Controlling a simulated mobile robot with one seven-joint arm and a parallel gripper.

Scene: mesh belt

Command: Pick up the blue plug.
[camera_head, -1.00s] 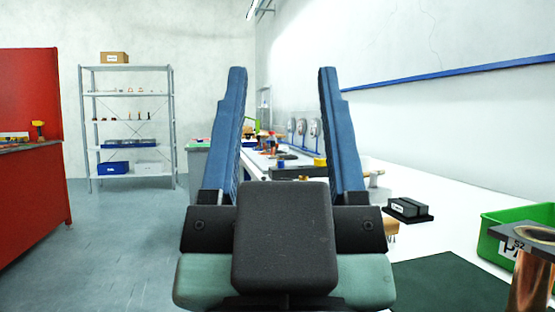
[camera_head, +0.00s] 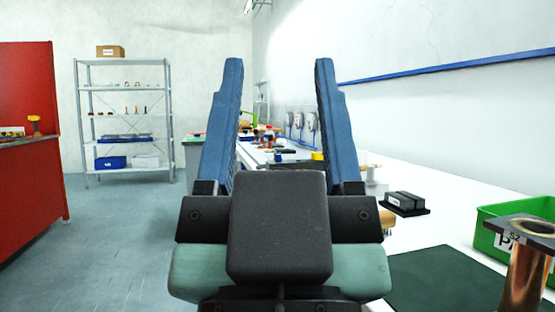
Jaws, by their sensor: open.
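My gripper (camera_head: 279,66) is in the middle of the view, its two blue fingers pointing up and wide apart. It is open, with nothing between the fingers. Beyond it, a small blue item (camera_head: 278,156) shows between the fingers on the far part of the white bench (camera_head: 440,185). It is too small to tell for sure whether it is the blue plug. My gripper's body hides part of the bench in front of it.
A small yellow item (camera_head: 317,156) stands near the right finger. On the bench at right are a black block on a base (camera_head: 404,203), a green bin (camera_head: 490,238), a copper-coloured flanged pipe (camera_head: 524,275) and a dark green mat (camera_head: 440,280). The floor at left is clear.

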